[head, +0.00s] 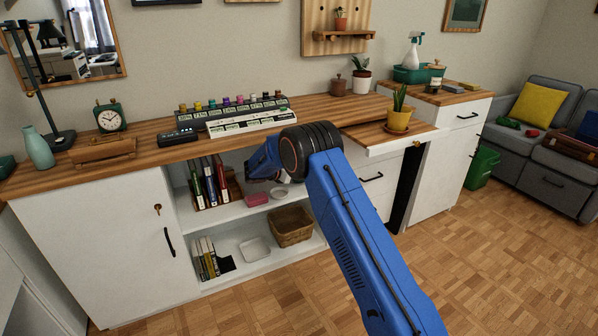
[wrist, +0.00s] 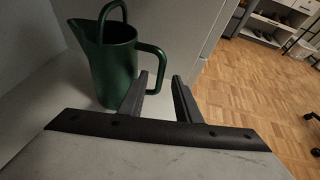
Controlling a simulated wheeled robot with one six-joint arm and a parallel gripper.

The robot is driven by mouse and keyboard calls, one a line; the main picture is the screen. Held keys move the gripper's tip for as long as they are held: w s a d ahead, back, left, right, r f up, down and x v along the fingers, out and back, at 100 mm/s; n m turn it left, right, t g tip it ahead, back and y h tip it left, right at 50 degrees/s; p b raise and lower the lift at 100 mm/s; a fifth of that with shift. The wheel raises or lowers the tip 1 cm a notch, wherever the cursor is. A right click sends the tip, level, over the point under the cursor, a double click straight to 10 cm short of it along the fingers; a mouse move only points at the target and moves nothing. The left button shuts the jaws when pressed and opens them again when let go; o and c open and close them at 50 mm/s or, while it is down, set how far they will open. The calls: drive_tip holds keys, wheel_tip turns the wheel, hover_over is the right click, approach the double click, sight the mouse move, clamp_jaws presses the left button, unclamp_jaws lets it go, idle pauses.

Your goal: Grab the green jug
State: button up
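A dark green jug (wrist: 114,72) stands upright on a pale surface at the upper left of the wrist view. It has a side handle on the right and a loop over its top. My gripper (wrist: 160,78) is open and empty. Its left finger overlaps the lower part of the side handle in the picture. Whether they touch I cannot tell. The gap between the fingers lies to the right of the jug body. In the head view I do not see the jug, and my own arm covers part of the open shelf. My fingers are hidden there.
The white cabinet (head: 95,245) has open shelves with books (head: 208,183), a wicker basket (head: 290,226) and a white dish (head: 254,248). The parquet floor (head: 500,265) is open at the right.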

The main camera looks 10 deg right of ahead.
drive_tip(key=shift+x, duration=3.1)
drive_tip(key=shift+w, duration=0.1)
drive_tip(key=shift+c, duration=0.2)
clamp_jaws()
drive_tip(key=shift+r, duration=0.1)
